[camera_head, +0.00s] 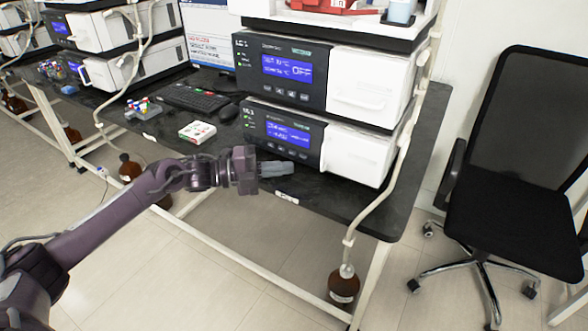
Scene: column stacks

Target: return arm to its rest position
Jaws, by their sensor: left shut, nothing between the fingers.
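My left arm comes in from the lower left and reaches toward the bench. My left gripper (283,169) is shut and empty, just in front of the lower column unit (318,138) at the bench's front edge. I cannot tell whether its fingers touch the bench. My right gripper does not show.
The black bench (345,200) holds stacked units, a keyboard (194,97), a mouse (229,112), a small white-green box (197,132) and a vial rack (144,109). Brown bottles (344,284) stand on the floor. An office chair (510,215) is at right. Floor in front is clear.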

